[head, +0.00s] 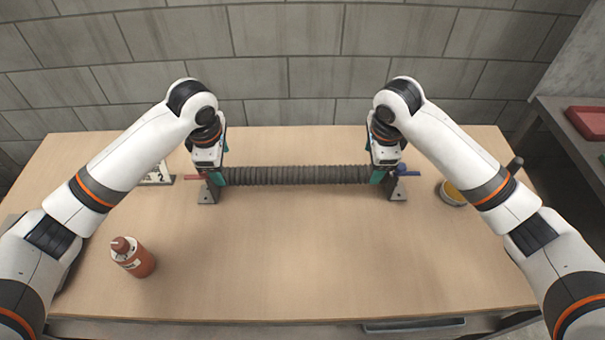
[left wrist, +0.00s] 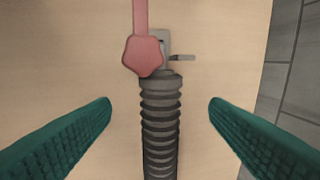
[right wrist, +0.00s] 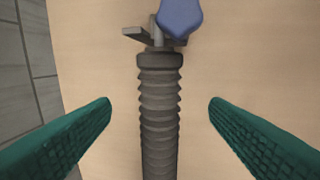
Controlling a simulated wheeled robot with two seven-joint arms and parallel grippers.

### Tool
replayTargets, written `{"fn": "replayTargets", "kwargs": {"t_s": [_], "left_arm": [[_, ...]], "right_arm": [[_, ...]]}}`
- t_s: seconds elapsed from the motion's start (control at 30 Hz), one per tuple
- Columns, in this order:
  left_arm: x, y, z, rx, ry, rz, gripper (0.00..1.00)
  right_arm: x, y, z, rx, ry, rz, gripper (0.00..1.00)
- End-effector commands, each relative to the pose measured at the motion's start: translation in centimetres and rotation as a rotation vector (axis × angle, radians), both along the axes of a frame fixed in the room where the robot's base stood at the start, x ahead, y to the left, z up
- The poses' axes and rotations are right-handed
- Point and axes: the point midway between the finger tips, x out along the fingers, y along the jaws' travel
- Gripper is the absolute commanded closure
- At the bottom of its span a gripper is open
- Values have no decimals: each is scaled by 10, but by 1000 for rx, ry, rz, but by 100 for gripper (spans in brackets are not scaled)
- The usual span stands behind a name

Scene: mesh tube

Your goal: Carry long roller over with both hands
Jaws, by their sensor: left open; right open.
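The long roller (head: 295,175) is a dark grey ribbed tube lying left to right across the back half of the table, its ends at two small grey stands. My left gripper (head: 214,178) is at its left end, near a red knob, and my right gripper (head: 381,178) is at its right end, near a blue knob. In the left wrist view the ribbed tube (left wrist: 160,125) runs between the open green fingers, with a gap on both sides. In the right wrist view the tube (right wrist: 159,115) also lies between open fingers, apart from both.
A red-brown bottle (head: 133,258) stands front left. A sign with a number (head: 158,174) is at left, a round yellow container (head: 452,194) at right. The table's front middle is clear.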

Motion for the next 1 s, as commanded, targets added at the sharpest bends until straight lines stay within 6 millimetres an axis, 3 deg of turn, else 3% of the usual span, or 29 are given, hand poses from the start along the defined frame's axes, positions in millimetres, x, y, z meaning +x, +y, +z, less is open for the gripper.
{"fn": "replayTargets", "kwargs": {"t_s": [0.1, 0.3, 0.77, 1.0], "left_arm": [[4, 1, -23, 2, 3, 0, 30], [9, 0, -48, 0, 1, -1, 30], [11, 0, -57, -1, -1, -2, 30], [11, 0, -57, -1, -1, -2, 69]], "right_arm": [[4, -1, -23, -3, 3, -1, 30], [9, 0, -48, 0, 1, 0, 30], [11, 0, -57, 1, -1, 1, 30], [11, 0, -57, 1, -1, 1, 69]]}}
